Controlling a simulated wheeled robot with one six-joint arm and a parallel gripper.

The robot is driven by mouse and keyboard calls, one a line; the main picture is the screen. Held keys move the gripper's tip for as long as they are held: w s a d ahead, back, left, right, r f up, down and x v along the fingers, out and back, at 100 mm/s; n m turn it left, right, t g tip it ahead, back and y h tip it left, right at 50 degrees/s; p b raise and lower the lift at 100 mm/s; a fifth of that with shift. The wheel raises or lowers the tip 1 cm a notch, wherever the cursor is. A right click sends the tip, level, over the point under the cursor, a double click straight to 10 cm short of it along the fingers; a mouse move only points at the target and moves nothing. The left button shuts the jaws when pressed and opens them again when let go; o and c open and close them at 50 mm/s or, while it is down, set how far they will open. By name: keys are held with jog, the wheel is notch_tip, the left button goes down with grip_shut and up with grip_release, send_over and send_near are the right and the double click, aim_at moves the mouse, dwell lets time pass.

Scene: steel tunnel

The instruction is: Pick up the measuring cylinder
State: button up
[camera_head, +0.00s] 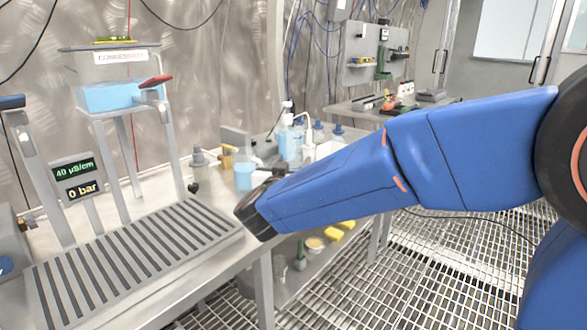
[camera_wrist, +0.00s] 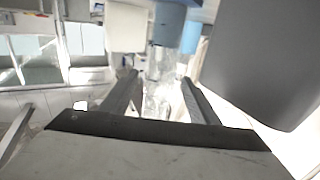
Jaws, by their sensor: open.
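My gripper (camera_wrist: 158,78) is open in the wrist view, with its two dark fingers apart. A clear, glassy shape (camera_wrist: 157,102) shows between the fingers; it may be the measuring cylinder, but it is blurred and I cannot tell for sure. I see no grip on it. I cannot make out the measuring cylinder in the head view.
A slatted drain rack (camera_head: 130,262) lies to the left, below a blue-filled tank (camera_head: 108,95). A grated floor (camera_head: 440,270) is at right.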

jog(key=w, duration=0.3)
jog(key=w+d, duration=0.1)
jog(key=shift+w+r, duration=0.15)
jog(key=shift+r, duration=0.1)
jog(key=shift+c, duration=0.2)
jog(key=c, duration=1.1)
notch_tip(320, 180, up, 10)
